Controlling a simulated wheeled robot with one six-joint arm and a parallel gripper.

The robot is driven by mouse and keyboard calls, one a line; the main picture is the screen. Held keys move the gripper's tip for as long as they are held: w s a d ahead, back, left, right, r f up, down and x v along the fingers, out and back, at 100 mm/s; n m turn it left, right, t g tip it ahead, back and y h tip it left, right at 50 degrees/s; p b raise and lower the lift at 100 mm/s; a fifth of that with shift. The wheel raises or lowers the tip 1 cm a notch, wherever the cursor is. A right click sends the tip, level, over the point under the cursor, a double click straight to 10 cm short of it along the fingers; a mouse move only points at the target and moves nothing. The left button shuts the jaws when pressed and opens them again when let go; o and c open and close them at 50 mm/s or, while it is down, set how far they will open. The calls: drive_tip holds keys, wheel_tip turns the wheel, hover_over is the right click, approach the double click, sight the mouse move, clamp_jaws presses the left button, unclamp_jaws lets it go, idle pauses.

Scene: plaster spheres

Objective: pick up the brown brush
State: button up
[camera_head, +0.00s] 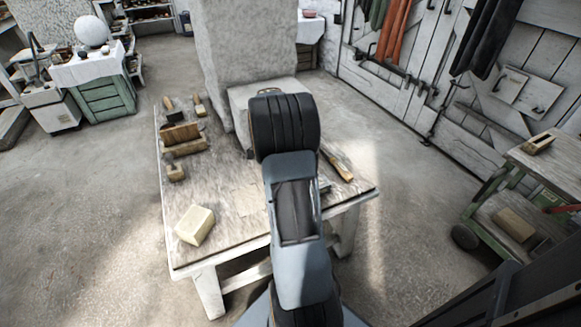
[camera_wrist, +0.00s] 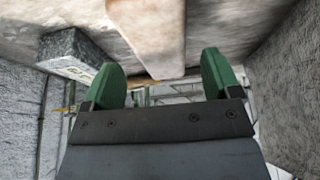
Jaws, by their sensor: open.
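My gripper (camera_wrist: 160,66) is open in the wrist view, its two green fingers apart. A long, smooth, pale brown shape (camera_wrist: 157,38), perhaps a tool's handle, shows close up between and beyond the fingertips; I cannot tell whether anything touches it. In the head view, a brown-handled tool (camera_head: 339,166), possibly the brown brush, lies near the table's right edge, beside my arm. Its other end is unclear. Another brush-like tool (camera_head: 199,105) with a wooden handle lies at the table's back left. My arm hides the gripper in the head view.
The worn wooden table (camera_head: 234,232) carries a pale block (camera_head: 195,225) at front left and a wooden box (camera_head: 184,139). A grey speckled block (camera_wrist: 72,52) lies left of the fingers. A large plaster block (camera_head: 250,50) stands behind. A green cart (camera_head: 545,180) is at right.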

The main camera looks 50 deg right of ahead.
drive_tip(key=b+x, duration=0.1)
drive_tip(key=x, duration=0.4)
drive_tip(key=shift+w+f, duration=0.1)
drive_tip(key=c, duration=1.1)
